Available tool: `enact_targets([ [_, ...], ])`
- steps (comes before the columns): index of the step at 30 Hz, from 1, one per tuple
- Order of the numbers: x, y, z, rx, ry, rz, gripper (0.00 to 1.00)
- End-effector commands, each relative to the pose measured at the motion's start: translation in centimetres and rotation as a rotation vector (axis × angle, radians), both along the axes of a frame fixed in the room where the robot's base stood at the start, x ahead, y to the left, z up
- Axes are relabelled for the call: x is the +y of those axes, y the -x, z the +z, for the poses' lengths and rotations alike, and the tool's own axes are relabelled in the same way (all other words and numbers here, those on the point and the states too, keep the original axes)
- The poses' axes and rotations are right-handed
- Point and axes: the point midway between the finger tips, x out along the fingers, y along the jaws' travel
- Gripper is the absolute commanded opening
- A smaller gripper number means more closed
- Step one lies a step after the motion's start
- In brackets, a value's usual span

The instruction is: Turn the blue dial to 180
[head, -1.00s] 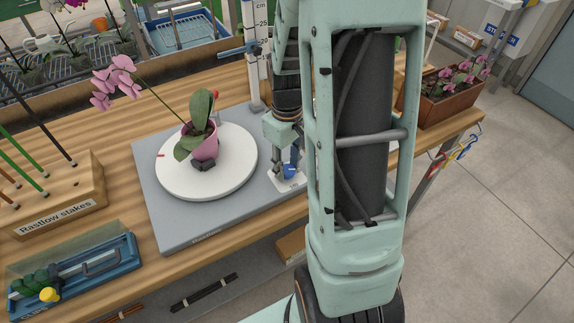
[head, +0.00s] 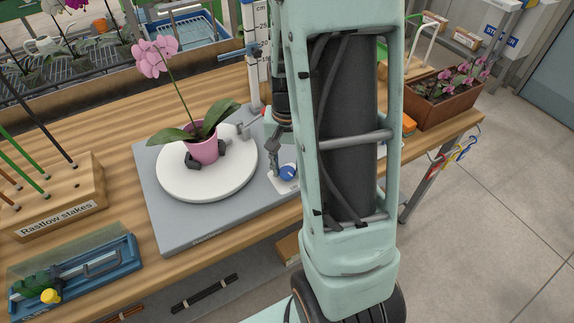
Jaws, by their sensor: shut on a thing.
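The blue dial (head: 288,173) sits on a small white plate (head: 284,187) at the right front of a grey base (head: 175,220). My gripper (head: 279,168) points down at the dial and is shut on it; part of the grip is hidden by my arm. The dial's scale marks are too small to read. A round white turntable (head: 180,185) on the base carries a pink pot (head: 204,150) with an orchid (head: 155,57), whose leaves spread to left and right.
A stake block (head: 55,205) and a blue tray (head: 85,272) stand on the left of the bench. A height gauge (head: 257,80) rises behind the base. A brown planter (head: 445,102) stands at the right. My arm hides the bench between.

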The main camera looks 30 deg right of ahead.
Motion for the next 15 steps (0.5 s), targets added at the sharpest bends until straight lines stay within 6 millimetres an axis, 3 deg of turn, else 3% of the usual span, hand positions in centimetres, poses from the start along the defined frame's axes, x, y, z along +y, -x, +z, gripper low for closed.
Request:
enact_targets([
  [15, -0.02, -0.08, 0.07, -0.002, 0.000, -0.172, 0.07],
])
